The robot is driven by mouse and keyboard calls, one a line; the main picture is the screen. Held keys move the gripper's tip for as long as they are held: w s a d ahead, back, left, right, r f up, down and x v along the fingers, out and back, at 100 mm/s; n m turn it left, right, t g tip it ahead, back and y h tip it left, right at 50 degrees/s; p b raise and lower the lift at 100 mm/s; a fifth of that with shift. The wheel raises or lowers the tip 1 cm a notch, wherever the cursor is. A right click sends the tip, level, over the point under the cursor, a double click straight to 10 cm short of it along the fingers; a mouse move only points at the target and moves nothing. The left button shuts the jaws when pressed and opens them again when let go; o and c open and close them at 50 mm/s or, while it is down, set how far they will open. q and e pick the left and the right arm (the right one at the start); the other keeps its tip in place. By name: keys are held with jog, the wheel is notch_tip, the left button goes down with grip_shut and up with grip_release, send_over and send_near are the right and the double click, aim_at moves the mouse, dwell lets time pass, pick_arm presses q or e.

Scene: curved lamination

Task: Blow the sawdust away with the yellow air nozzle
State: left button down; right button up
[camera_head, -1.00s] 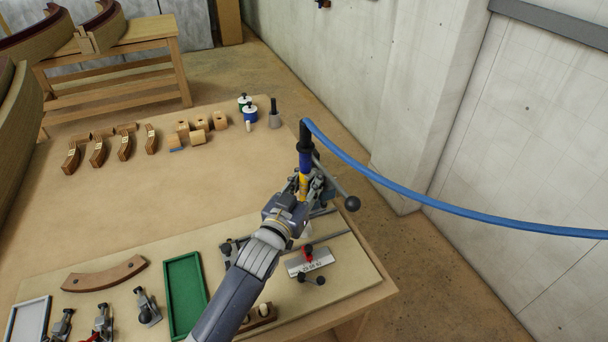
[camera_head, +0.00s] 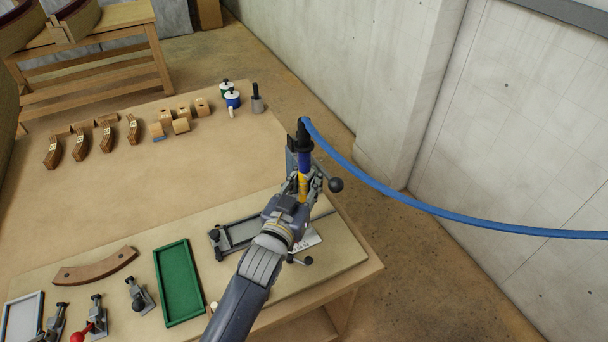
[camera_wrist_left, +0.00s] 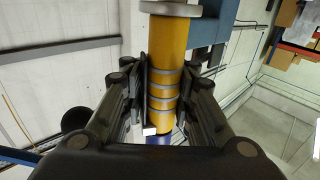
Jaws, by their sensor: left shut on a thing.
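My left gripper (camera_head: 302,186) is shut on the yellow air nozzle (camera_head: 303,184) above the right end of the workbench. The nozzle's blue and black upper part joins a blue hose (camera_head: 420,212) that runs off to the right. In the left wrist view the yellow nozzle body (camera_wrist_left: 170,60) with grey rings sits between both fingers of the gripper (camera_wrist_left: 160,105). A grey clamp fixture (camera_head: 243,232) lies on the bench, partly hidden by my arm. I cannot make out any sawdust. My right gripper is not in view.
A green tray (camera_head: 178,284), a curved wooden piece (camera_head: 95,268) and several toggle clamps lie at the bench front. Curved laminated blocks (camera_head: 80,146), wood blocks and glue pots (camera_head: 232,98) stand at the back. The bench middle is clear. A concrete wall (camera_head: 500,120) is at right.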

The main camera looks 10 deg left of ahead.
pick_arm(q)
jog(key=shift+s+d+r, duration=0.1)
jog(key=shift+d+r, duration=0.1)
jog(key=shift+r, duration=0.05)
jog(key=shift+s+d+f, duration=0.1)
jog(key=shift+s+d, duration=0.3)
jog(key=shift+s, duration=0.1)
jog(key=s, duration=0.1)
jog(key=s+d, duration=0.1)
jog(key=s, duration=0.1)
jog(key=s+d+p, duration=0.1)
jog(key=shift+s+d, duration=0.15)
jog(key=shift+s, duration=0.05)
dwell(0.3)
notch_tip(320, 180, up, 8)
jog(key=p, duration=0.5)
